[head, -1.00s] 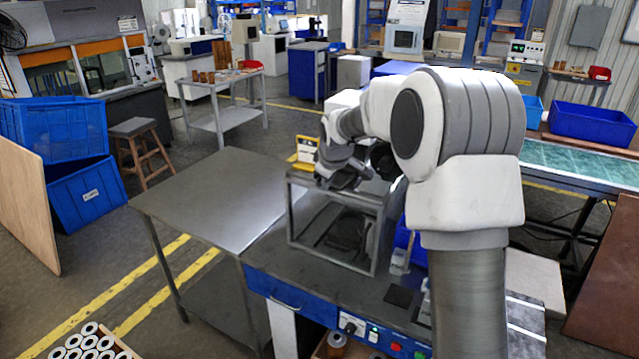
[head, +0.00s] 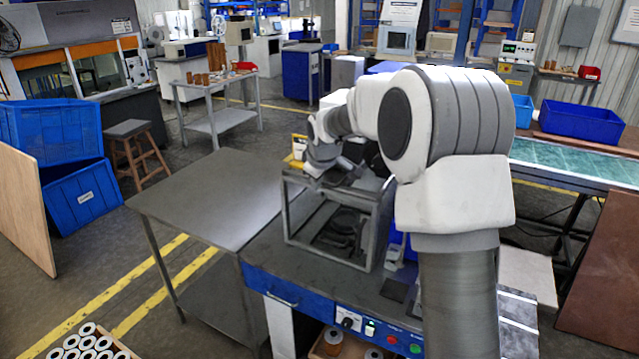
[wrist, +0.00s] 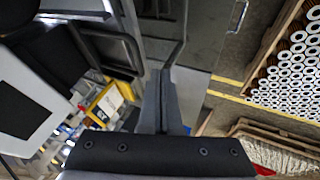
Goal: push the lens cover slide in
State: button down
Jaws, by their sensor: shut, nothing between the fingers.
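My gripper (wrist: 165,76) is shut and empty in the wrist view, its two fingers side by side in front of a dark grey surface and a thin dark bar. In the head view my wrist is above the left part of a grey metal frame (head: 334,261) on the workbench; the fingers cannot be made out there. I cannot make out the lens cover slide for certain in either view, nor any contact with it.
A yellow and white box (head: 298,148) stands behind the frame and shows in the wrist view (wrist: 106,103). A bare metal table (head: 215,195) is left of the workbench. Buttons line the bench's blue front panel (head: 320,312). Cartridges (head: 85,343) stand at lower left.

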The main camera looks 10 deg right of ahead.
jog(key=s+r+m, duration=0.2)
jog(key=s+r, duration=1)
jog(key=s, duration=0.3)
jog(key=s+f+m, duration=0.2)
jog(key=s+m, duration=0.1)
jog(key=s, duration=1)
jog(key=s+d+f+m+g, duration=0.1)
jog(key=s+f+m, duration=0.2)
jog(key=s, duration=1.1)
jog(key=shift+f+m+b, duration=0.15)
jog(key=shift+m+b, duration=0.15)
jog(key=shift+m, duration=0.3)
jog(key=shift+s, duration=0.1)
